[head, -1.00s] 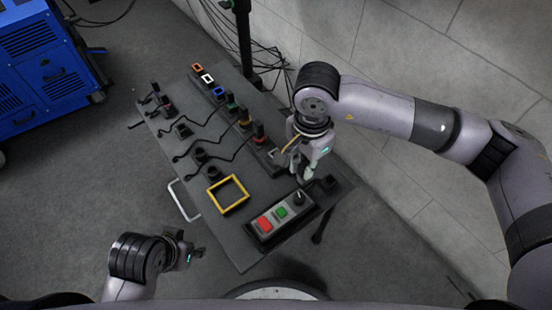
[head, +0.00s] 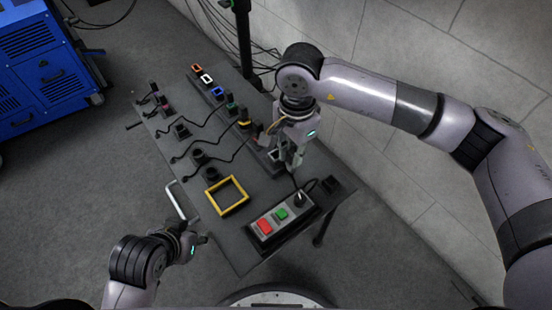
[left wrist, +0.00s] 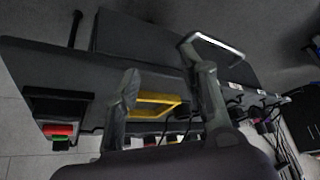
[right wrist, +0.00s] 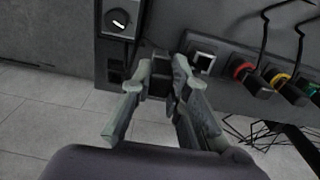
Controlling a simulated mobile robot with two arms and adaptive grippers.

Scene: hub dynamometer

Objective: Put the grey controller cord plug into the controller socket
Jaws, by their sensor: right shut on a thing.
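My right gripper (head: 287,168) is over the far right part of the grey bench. In the right wrist view (right wrist: 165,68) its fingers are shut on a dark plug (right wrist: 158,86), taken as the grey controller cord plug, mostly hidden between them. A thin dark cord (head: 306,186) shows below this gripper in the head view. A socket with a pale grey frame (right wrist: 203,62), apparently the controller socket, lies just right of the fingers, and the plug is apart from it. My left gripper (head: 195,243) is open and empty off the bench's near left edge; its fingers show apart in the left wrist view (left wrist: 165,80).
A control box (head: 281,215) with red and green buttons and a knob stands at the bench's near side. A yellow frame (head: 227,195) lies beside it. Coloured sockets and several black plugs with cords fill the far left. A small black block (head: 331,185) sits at the right corner.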

